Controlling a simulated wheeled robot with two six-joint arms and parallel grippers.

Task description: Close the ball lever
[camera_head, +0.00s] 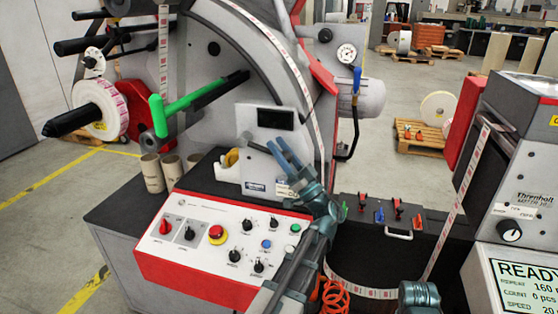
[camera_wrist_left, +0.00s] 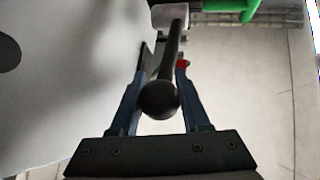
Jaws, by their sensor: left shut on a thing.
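The ball lever (camera_wrist_left: 172,55) shows in the left wrist view as a black rod with a round black ball (camera_wrist_left: 158,100) at its near end. Its far end meets a pale block (camera_wrist_left: 169,15). My left gripper (camera_wrist_left: 163,72) has its blue fingers on either side of the rod and is shut on the lever, with the ball toward the palm. In the head view my left gripper (camera_head: 276,146) is in front of the grey machine, just below the dark display. My right gripper is not in view.
A control panel (camera_head: 222,240) with knobs and a red button lies below my left gripper. A green bar (camera_head: 195,100) sticks out at the left, above cardboard cores (camera_head: 152,172). A label web (camera_head: 452,220) runs to the printer (camera_head: 520,150) at right.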

